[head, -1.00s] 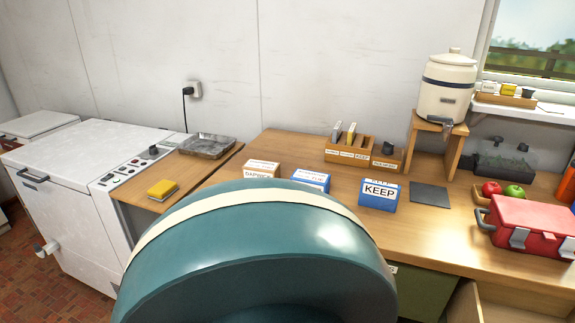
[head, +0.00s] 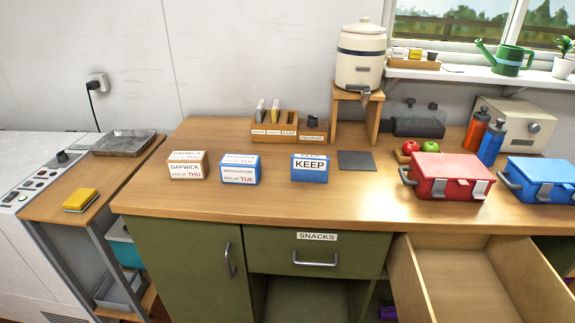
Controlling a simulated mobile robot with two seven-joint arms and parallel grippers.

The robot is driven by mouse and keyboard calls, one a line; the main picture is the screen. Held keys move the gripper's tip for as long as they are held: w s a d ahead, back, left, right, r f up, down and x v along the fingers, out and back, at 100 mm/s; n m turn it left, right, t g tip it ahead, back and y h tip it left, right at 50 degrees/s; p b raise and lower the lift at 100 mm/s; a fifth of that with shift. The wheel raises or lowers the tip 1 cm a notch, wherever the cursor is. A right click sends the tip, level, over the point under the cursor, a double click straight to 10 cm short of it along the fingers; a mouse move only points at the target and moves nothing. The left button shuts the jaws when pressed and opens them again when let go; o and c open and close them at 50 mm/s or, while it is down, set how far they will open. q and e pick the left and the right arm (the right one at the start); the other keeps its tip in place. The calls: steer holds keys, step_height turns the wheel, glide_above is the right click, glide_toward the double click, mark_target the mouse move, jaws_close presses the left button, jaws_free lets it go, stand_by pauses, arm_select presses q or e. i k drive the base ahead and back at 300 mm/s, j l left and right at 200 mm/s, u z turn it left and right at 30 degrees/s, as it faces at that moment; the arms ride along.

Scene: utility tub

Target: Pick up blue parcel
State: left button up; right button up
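Two blue boxes stand apart on the wooden counter (head: 330,206). I cannot tell from the view alone which is the blue parcel. Both sit upright with nothing touching them. Neither of my grippers shows in the head view.
A brown "DARWICK" box (head: 188,166) stands just left of the blue boxes. Behind are a wooden sorter (head: 275,130) and a dispenser (head: 360,55) on a stand. A red lunchbox (head: 447,177) and a blue one (head: 540,180) sit right. A drawer (head: 480,280) hangs open below.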

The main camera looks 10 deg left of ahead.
mark_target(235, 169)
steer(key=u, duration=0.7)
